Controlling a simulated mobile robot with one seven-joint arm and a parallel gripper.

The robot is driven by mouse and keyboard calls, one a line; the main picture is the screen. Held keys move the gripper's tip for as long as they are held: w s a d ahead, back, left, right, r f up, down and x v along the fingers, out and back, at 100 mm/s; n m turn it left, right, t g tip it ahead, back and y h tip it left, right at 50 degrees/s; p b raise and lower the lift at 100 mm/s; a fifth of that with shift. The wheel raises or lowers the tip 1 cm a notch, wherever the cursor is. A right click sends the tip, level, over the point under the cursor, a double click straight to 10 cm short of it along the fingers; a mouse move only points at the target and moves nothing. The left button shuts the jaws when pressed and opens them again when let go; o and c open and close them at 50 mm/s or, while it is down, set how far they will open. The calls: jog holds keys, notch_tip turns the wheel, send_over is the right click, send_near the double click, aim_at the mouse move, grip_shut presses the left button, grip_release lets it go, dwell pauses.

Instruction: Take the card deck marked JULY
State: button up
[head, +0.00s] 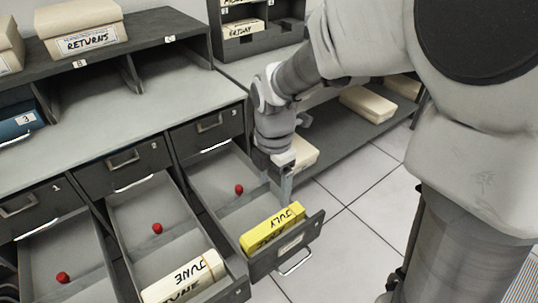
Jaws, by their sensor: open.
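The yellow card deck marked JULY (272,228) lies at the front end of the rightmost open drawer (222,187), against its front panel. My gripper (287,190) hangs above that drawer's right side wall, just behind the deck in the picture and apart from it as far as I can see. Its fingers point down, and one finger is mostly hidden by the other. The gripper is open and I see nothing between its fingers.
A cream deck marked JUNE (184,277) lies in the open drawer to the left. Red knobs (239,189) stand in the open drawers. A box marked RETURNS (82,27) sits on top. Pale boxes (367,104) rest on a low shelf behind. The tiled floor (345,190) at right is clear.

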aim_at(274, 223)
notch_tip(274, 223, down, 15)
jog(key=b, duration=0.6)
jog(key=shift+d, duration=0.1)
jog(key=shift+w, duration=0.1)
grip_shut()
jog(key=shift+r, duration=0.1)
